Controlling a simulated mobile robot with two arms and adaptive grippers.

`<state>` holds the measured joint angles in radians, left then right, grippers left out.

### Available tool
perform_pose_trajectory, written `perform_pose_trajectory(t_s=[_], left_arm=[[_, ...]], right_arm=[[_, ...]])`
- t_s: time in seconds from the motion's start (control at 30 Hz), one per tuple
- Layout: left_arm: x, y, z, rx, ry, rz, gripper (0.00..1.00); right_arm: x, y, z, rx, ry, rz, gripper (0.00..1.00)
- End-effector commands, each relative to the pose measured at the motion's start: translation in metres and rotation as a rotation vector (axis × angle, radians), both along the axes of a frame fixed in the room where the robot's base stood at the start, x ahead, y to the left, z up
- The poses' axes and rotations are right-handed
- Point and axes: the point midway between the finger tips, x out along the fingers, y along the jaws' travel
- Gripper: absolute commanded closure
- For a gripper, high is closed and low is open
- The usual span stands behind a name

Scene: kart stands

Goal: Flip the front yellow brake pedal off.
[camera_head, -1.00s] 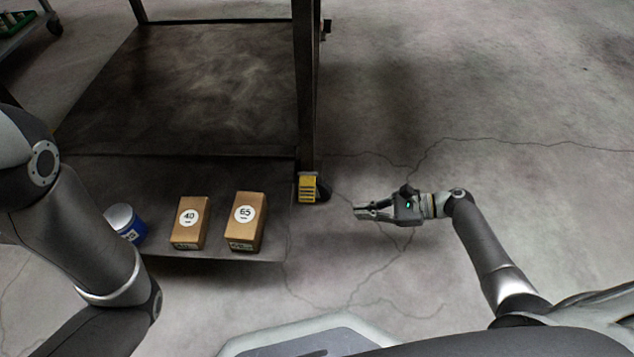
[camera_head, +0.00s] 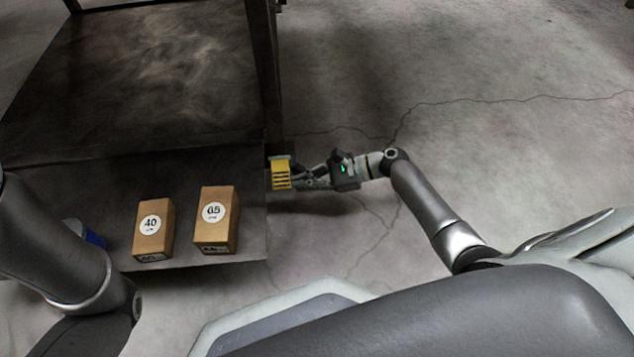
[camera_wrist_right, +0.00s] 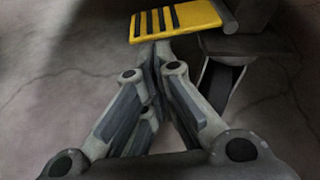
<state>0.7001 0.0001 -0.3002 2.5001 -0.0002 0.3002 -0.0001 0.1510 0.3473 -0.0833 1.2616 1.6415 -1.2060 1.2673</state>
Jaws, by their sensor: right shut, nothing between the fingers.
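The yellow brake pedal (camera_head: 281,174), with dark slots, is at the foot of the kart's near right post. In the right wrist view the pedal (camera_wrist_right: 176,20) is at the top, right in front of the fingertips. My right gripper (camera_head: 302,183) is shut and empty. Its tips (camera_wrist_right: 158,52) are at the pedal's near edge and seem just under it; I cannot tell whether they touch. The caster wheel behind the pedal is partly hidden by the gripper in the head view. My left arm is at the left edge, and its gripper is out of view.
The kart's lower shelf (camera_head: 110,185) carries a box marked 40 (camera_head: 153,232), a box marked 65 (camera_head: 216,222) and a blue can (camera_head: 93,238) partly hidden by my left arm. The post (camera_head: 267,80) rises beside the pedal. The floor on the right is clear.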

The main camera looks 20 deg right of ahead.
Motion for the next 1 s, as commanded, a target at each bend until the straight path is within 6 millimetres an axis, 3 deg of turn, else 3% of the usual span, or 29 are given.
perform_pose_trajectory(t_s=[0.2, 0.57, 1.0], left_arm=[[0.000, 0.000, -0.008, 0.001, -0.001, 0.000, 0.74], [0.000, 0.000, -0.005, 0.001, -0.001, 0.000, 0.74], [0.000, 0.000, 0.046, 0.001, -0.001, 0.000, 0.74]], right_arm=[[0.004, 0.010, -0.003, 0.000, -0.002, 0.000, 1.00], [0.004, 0.010, -0.002, 0.001, 0.002, -0.001, 1.00], [-0.001, 0.012, 0.015, 0.052, 0.177, -0.001, 1.00]])
